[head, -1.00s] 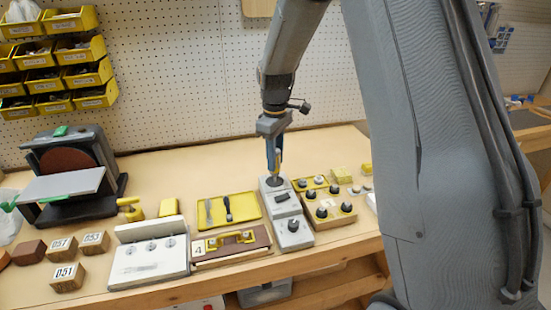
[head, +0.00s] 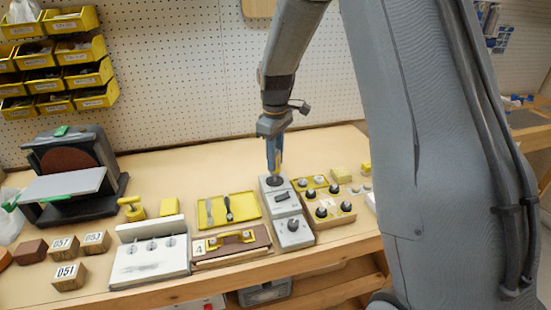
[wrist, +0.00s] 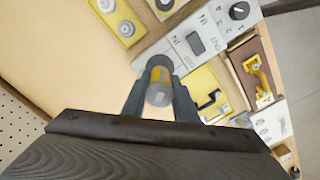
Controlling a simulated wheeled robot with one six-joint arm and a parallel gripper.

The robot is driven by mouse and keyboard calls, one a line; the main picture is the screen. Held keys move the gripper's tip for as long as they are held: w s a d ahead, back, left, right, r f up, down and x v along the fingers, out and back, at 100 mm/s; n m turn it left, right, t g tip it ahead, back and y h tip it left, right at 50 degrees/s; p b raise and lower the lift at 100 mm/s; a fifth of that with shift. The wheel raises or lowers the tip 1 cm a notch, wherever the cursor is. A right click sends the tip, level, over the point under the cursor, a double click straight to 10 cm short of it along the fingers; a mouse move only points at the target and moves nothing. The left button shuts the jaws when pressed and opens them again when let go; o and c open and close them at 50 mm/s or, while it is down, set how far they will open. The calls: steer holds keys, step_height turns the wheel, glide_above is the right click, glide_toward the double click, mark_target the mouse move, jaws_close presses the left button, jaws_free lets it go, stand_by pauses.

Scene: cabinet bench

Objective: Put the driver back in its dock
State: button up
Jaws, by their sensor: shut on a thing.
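My gripper (wrist: 158,92) is shut on the driver (wrist: 158,88), a grey cylinder with a yellow band seen nearly end-on in the wrist view. In the head view my gripper (head: 274,164) points straight down over the back end of a grey panel unit (head: 292,231). A round dark dock (head: 274,181) lies there, directly under the fingertips. The driver looks upright and in line with the dock. The fingers hide most of it, so I cannot tell how far its lower end is inside the dock.
The grey unit carries a rocker switch (head: 282,197) and a dial (head: 292,224). A knob board (head: 335,218) stands close on its right. A yellow tray (head: 243,196) and a brown board with a yellow handle (head: 232,240) lie on its left. The bench behind is clear.

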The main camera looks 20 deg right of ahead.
steer(key=shift+f, duration=2.15)
stand_by(1.9)
steer(key=o, duration=1.3)
steer(key=shift+b, duration=0.3)
steer(key=shift+r+p, duration=2.5)
steer(key=shift+r, duration=1)
steer(key=s+r+m+t+b, duration=0.1)
steer(key=s+m, duration=0.8)
steer(key=s, duration=1.6)
steer(key=shift+r, duration=0.65)
